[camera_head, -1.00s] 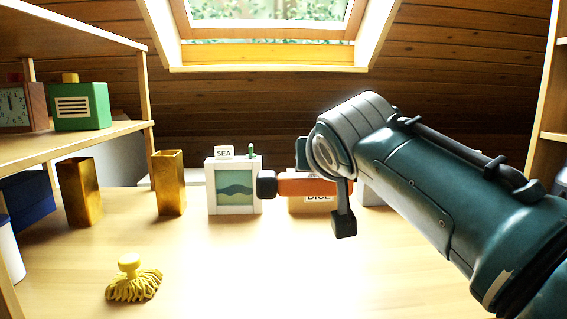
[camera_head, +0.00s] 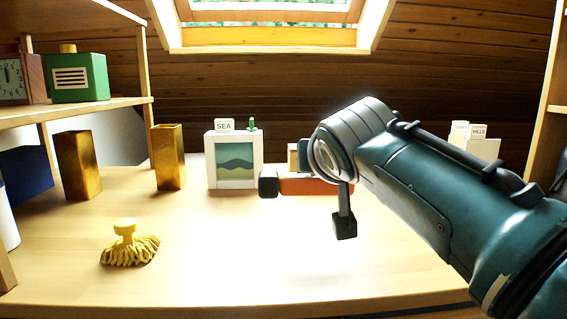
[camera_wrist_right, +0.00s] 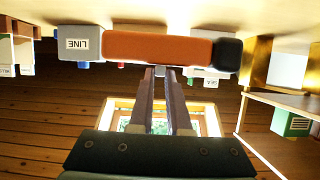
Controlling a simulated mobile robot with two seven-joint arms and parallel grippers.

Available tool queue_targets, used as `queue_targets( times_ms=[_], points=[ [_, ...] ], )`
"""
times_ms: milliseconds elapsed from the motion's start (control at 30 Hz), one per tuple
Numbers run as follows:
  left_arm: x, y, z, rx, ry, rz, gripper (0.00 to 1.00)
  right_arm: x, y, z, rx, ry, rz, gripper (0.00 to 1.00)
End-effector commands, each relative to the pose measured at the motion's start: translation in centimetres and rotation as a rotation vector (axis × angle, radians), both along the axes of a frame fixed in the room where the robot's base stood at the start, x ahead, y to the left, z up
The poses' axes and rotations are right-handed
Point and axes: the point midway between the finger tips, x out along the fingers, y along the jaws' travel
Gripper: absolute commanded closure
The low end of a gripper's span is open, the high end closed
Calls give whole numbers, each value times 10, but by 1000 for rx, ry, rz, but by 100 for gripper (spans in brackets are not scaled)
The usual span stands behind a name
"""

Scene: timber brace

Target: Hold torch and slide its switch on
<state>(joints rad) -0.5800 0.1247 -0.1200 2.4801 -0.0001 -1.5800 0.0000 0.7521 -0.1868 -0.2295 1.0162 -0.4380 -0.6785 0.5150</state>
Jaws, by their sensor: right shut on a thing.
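The torch (camera_head: 303,186) is an orange bar with a black head (camera_head: 268,183) pointing left. It lies level and appears to be held above the table. In the right wrist view the torch (camera_wrist_right: 158,47) spans the top middle, its black head to the right. My right gripper (camera_wrist_right: 162,72) is shut on the torch near its middle, with the fingertips partly hidden behind it. I cannot make out the switch in either view. My left gripper is not in view.
On the table (camera_head: 220,260) stand a white box labelled SEA (camera_head: 235,160) and two gold blocks (camera_head: 168,157). A yellow tasselled object (camera_head: 129,245) lies at front left. Shelves (camera_head: 115,107) at left hold a green box (camera_head: 76,78). The front middle table is clear.

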Motion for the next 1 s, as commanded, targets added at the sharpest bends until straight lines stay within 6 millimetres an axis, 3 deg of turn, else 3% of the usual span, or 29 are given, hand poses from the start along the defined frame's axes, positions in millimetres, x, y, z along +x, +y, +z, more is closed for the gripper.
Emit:
queue_targets(
  times_ms=[1000],
  points=[
    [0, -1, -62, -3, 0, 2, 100, 0, 0, -70, 1, -1, 1, 100]
  ],
)
